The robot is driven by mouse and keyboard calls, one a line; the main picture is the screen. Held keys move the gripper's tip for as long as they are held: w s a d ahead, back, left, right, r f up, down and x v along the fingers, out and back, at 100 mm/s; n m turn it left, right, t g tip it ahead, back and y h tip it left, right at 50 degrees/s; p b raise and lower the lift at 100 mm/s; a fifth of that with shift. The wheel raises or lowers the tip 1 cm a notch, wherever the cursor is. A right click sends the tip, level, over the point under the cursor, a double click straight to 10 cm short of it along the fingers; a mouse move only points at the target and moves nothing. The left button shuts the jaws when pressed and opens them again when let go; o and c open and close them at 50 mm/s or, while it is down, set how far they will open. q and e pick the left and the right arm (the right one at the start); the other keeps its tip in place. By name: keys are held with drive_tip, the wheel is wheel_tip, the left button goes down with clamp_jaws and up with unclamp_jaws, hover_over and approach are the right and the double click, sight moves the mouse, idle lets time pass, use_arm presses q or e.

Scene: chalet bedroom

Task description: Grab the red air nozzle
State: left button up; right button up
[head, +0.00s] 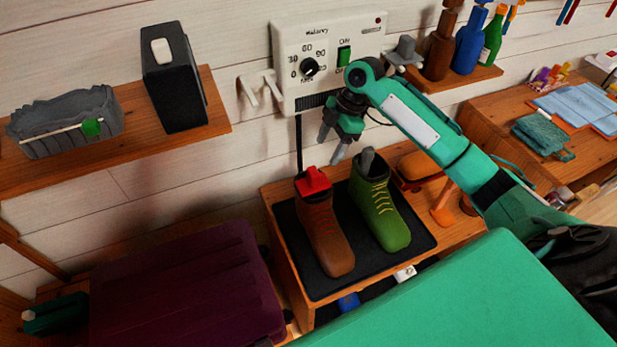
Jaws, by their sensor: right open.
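The red air nozzle (314,181) sits in the top opening of a brown boot (326,232). The boot stands on a black tray (318,288) on a small wooden stand. A green boot (383,217) stands to its right, with a grey nozzle (368,160) in its opening. My right gripper (331,150) is open and empty, its fingers pointing down, above and slightly right of the red nozzle and apart from it. My left gripper is not in view.
A white control panel (299,45) with a dial hangs on the wall behind, with white hooks beside it. A dark red case (180,290) lies at lower left. A shelf with bottles (467,45) is at upper right. A brush (443,208) stands right of the tray.

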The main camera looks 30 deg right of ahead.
sight(317, 170)
drive_tip(key=x, duration=0.3)
drive_tip(key=w+p+x, duration=0.1)
drive_tip(key=x, duration=0.2)
drive_tip(key=shift+w+f, duration=0.2)
drive_tip(key=shift+f, duration=0.05)
drive_tip(key=shift+s+a+f+p, duration=0.1)
drive_tip(key=shift+a+f+p, duration=0.05)
drive_tip(key=shift+f+p, duration=0.45)
drive_tip(key=p+x, duration=0.1)
drive_tip(key=x, duration=0.2)
drive_tip(key=shift+s+f, duration=0.1)
drive_tip(key=shift+f, duration=0.6)
drive_tip(key=shift+c, duration=0.3)
drive_tip(key=c, duration=1.1)
